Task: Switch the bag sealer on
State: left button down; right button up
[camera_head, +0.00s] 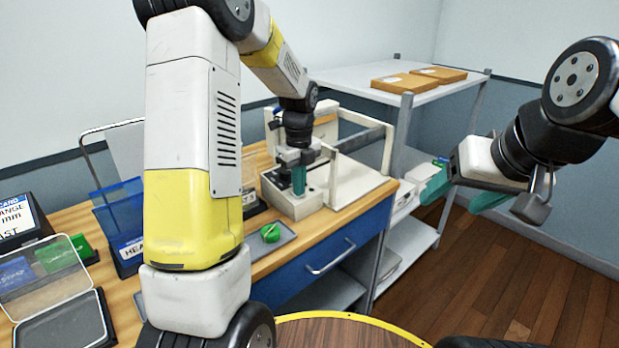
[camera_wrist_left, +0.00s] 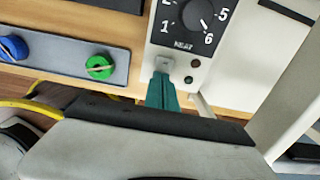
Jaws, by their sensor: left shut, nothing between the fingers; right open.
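The bag sealer (camera_head: 352,180) is a cream-white machine with an arm frame on the wooden bench. Its control box (camera_head: 283,203) shows in the left wrist view with a black heat dial (camera_wrist_left: 199,19) and a small pale switch (camera_wrist_left: 163,64) below it. Two small dark round lamps sit right of the switch; neither looks lit. My left gripper (camera_head: 299,190) is shut and empty, pointing down at the box. In the wrist view its teal tips (camera_wrist_left: 163,78) are at the switch's lower edge; I cannot tell if they touch. My right gripper (camera_head: 457,197) is open and empty, away from the bench.
A grey tray (camera_head: 284,231) with a green knob-like piece (camera_head: 270,233) lies left of the sealer; a blue one (camera_wrist_left: 12,48) also shows in the wrist view. Blue holders (camera_head: 122,215) and an open clear-lidded case (camera_head: 48,280) stand further left. A shelf rack (camera_head: 440,88) stands right.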

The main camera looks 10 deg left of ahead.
pick_arm(q)
jog(key=shift+s+d+f, duration=0.1)
jog(key=shift+s+f, duration=0.05)
jog(key=shift+f, duration=0.2)
dwell(0.3)
jog(key=shift+w+a+r, duration=0.2)
jog(key=shift+w+a, duration=0.3)
jog(key=shift+a, duration=0.25)
